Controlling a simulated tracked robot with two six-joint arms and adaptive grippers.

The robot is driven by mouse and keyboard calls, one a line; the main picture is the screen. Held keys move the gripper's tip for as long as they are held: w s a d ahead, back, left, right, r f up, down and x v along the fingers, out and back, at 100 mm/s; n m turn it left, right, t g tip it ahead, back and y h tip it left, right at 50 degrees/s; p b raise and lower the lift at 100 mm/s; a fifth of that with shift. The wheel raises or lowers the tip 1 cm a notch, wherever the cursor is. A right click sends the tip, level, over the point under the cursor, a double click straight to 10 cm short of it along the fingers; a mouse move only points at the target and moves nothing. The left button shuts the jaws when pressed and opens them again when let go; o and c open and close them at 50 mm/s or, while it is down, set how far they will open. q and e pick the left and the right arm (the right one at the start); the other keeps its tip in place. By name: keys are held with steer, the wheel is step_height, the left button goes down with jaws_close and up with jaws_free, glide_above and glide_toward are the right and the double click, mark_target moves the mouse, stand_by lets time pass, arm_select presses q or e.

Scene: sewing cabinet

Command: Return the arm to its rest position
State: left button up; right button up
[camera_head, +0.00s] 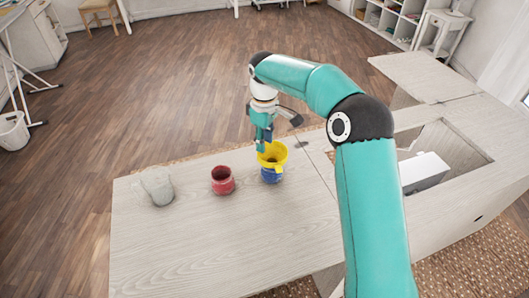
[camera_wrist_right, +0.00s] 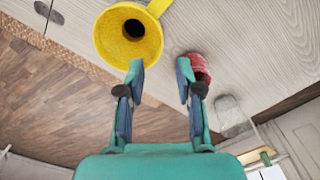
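My right gripper (camera_head: 264,136) hangs just above and behind the yellow funnel-like piece (camera_head: 272,154) in the head view. In the right wrist view the gripper (camera_wrist_right: 159,68) is open, with nothing between its fingers. The yellow piece (camera_wrist_right: 118,45), with a handle and a dark hole in its middle, is beyond the left finger; I cannot tell whether they touch. It sits on a blue jar (camera_head: 270,176) on the table. My left gripper is not in view.
A red jar (camera_head: 222,181) and a pale grey jar (camera_head: 158,187) stand left on the wooden cabinet top (camera_head: 200,240). A white box-like part (camera_head: 424,170) is in the opening at right. The front of the top is clear.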

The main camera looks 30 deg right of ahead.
steer(key=shift+r, duration=1.8)
